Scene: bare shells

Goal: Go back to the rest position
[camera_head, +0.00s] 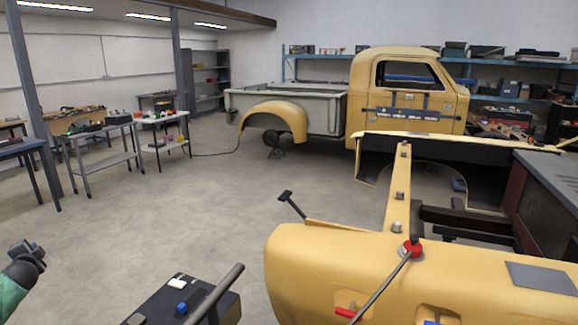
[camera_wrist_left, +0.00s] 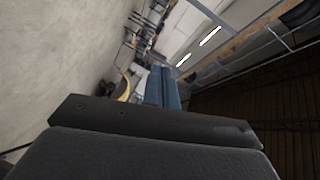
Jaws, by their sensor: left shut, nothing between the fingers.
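My left gripper (camera_head: 38,252) is at the lower left edge of the head view, on the end of a green and dark arm link. It is raised over the open floor, apart from the truck and the benches. It is shut with nothing in it. In the left wrist view dark gripper parts (camera_wrist_left: 150,130) fill the bottom, with the room tilted behind. My right gripper is not in view.
A yellow truck body part (camera_head: 330,265) with a red-based rod stands close at the lower right. A dark box (camera_head: 160,305) is at bottom centre. A yellow pickup (camera_head: 400,110) stands behind. Workbenches (camera_head: 100,140) line the left. The middle floor (camera_head: 190,210) is clear.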

